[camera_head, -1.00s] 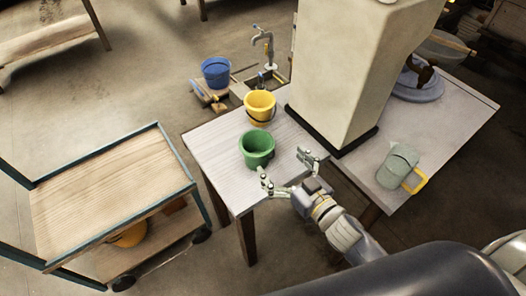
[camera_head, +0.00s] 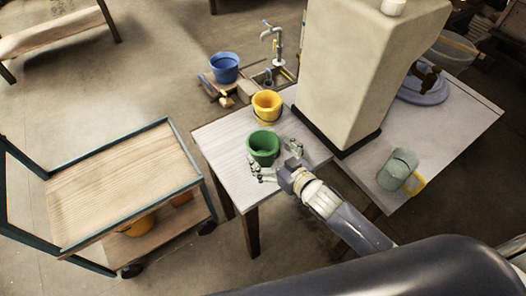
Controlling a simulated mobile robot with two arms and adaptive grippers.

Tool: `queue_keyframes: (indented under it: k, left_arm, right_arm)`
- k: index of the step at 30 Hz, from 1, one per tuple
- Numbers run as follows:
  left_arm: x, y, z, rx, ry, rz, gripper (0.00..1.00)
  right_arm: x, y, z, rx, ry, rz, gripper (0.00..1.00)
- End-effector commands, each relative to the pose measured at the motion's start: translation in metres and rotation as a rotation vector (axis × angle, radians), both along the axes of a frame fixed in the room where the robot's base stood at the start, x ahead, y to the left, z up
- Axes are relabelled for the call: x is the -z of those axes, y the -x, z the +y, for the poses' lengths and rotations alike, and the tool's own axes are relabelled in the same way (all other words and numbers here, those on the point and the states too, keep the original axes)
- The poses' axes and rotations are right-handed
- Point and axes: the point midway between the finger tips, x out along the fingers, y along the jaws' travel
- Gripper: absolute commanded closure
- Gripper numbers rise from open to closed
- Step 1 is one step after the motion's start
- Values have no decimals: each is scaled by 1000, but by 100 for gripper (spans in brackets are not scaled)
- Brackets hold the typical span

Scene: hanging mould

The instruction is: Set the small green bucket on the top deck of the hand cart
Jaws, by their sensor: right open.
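The small green bucket (camera_head: 263,146) stands upright on the pale table (camera_head: 219,143), near its front edge. My right gripper (camera_head: 275,160) is open, with one finger on each side of the bucket's near side. I cannot tell whether the fingers touch it. The hand cart stands to the left, and its wooden top deck (camera_head: 120,180) is bare. My left gripper is not in view.
A yellow bucket (camera_head: 267,105) stands just behind the green one. A pale square column (camera_head: 345,75) rises from the table to the right. A grey-green can with a yellow handle (camera_head: 398,168) is farther right. A floor gap separates table and cart.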

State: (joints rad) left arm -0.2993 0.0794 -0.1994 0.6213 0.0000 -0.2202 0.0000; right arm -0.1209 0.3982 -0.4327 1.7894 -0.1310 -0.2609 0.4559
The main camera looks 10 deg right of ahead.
Motion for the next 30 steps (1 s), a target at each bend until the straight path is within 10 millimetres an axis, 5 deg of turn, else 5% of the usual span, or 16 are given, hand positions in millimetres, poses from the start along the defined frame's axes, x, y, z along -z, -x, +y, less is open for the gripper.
queue_keyframes:
  k: [9, 19, 25, 30]
  left_arm:
    - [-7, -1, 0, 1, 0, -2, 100]
    - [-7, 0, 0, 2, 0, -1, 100]
    - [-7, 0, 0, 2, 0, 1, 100]
    - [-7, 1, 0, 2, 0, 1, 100]
  right_arm:
    - [10, -35, 12, 1, 0, -1, 6]
    - [12, -39, 13, 0, -1, -2, 6]
    - [12, -39, 13, 0, -1, -2, 51]
    - [12, -39, 13, 0, -1, -2, 59]
